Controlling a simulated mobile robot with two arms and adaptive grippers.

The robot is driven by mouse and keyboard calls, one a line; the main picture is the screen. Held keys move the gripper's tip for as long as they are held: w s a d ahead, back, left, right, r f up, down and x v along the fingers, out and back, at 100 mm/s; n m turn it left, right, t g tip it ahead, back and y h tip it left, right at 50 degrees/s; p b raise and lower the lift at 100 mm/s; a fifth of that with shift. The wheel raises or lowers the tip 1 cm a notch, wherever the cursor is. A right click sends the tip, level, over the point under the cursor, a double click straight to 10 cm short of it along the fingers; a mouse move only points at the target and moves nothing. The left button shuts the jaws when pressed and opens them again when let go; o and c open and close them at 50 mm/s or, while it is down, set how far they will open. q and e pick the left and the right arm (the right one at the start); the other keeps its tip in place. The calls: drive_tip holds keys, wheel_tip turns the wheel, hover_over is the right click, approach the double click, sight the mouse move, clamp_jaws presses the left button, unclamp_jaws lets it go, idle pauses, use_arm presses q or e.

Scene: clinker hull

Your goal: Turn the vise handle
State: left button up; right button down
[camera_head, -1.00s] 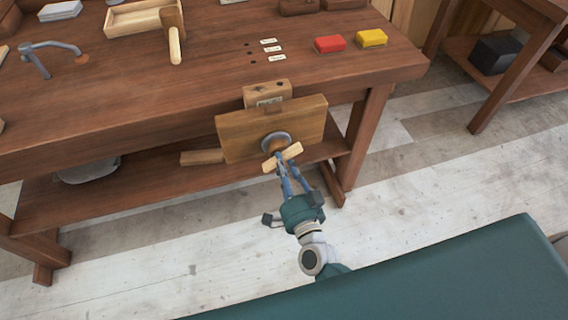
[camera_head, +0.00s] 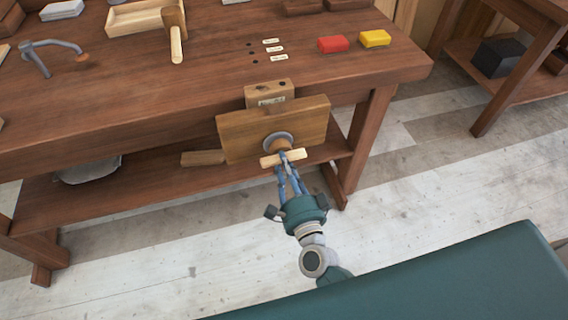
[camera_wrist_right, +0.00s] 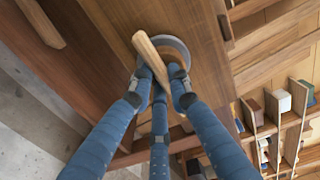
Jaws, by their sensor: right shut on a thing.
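The vise is a wooden jaw board (camera_head: 235,135) on the front of the workbench, with a round metal collar (camera_head: 290,137) at its middle. The vise handle (camera_head: 270,161) is a light wooden bar in front of the collar, nearly level in the head view with its right end slightly higher. My right gripper (camera_head: 285,161) is shut on the handle near its middle. In the right wrist view the handle (camera_wrist_right: 147,50) runs between the blue fingers, and the gripper (camera_wrist_right: 158,82) hides part of it. My left gripper is not in view.
The workbench top (camera_head: 200,95) holds a mallet (camera_head: 176,35), a holdfast (camera_head: 45,55), a red block (camera_head: 333,43) and a yellow block (camera_head: 374,38). A bench leg (camera_head: 368,130) stands right of the vise. The floor (camera_head: 150,255) in front is clear.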

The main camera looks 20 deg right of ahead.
drive_tip(key=shift+s+a+f, duration=0.1)
drive_tip(key=shift+s+f, duration=0.05)
drive_tip(key=shift+f, duration=0.1)
drive_tip(key=c, duration=1.6)
unclamp_jaws()
drive_tip(key=shift+c, duration=0.2)
drive_tip(key=shift+s+r, duration=0.1)
drive_tip(key=shift+r, duration=0.1)
drive_tip(key=s, duration=1.2)
drive_tip(key=shift+d, duration=0.3)
